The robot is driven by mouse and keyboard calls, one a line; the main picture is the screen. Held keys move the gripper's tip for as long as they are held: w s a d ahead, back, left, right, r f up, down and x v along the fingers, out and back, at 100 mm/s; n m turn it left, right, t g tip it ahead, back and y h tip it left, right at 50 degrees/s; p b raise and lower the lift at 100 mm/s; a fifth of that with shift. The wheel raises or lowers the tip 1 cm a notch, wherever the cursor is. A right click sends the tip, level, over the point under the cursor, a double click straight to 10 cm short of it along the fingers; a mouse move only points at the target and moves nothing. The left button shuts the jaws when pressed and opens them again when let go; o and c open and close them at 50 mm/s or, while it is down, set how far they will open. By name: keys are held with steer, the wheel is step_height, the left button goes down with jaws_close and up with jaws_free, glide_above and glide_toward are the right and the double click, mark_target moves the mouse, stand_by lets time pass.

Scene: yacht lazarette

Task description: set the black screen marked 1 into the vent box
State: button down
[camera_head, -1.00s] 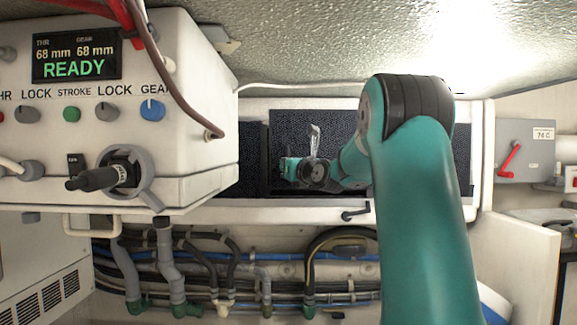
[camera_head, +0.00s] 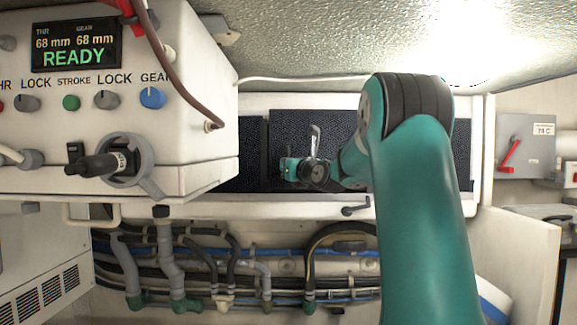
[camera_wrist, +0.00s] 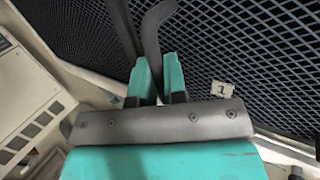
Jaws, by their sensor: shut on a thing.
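The black mesh screen marked 1 (camera_wrist: 265,62) fills much of the wrist view, with its small white "1" tag (camera_wrist: 222,90) beside my gripper (camera_wrist: 160,78). My gripper is shut on the screen's curved handle (camera_wrist: 153,35). In the head view the screen (camera_head: 290,125) stands upright in front of the white vent box (camera_head: 300,102), at its middle. My gripper (camera_head: 292,169) is small there, beside the upright handle (camera_head: 315,138). My arm hides the screen's right part. I cannot tell whether the screen is fully seated.
Another dark panel (camera_head: 252,150) shows at the left of the box, and a dark area (camera_head: 463,150) at its right. A white control cabinet (camera_head: 190,70) juts out at left. A small latch lever (camera_head: 355,209) is on the lower ledge. Pipes (camera_head: 170,260) run below.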

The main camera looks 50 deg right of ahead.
steer(key=shift+f+b, duration=0.6)
steer(key=shift+f, duration=0.3)
steer(key=c, duration=1.1)
jaws_free()
steer(key=shift+s+f, duration=0.1)
steer(key=shift+f, duration=0.05)
steer(key=b+v, duration=0.8)
steer(key=v, duration=0.9)
steer(key=shift+s, duration=0.1)
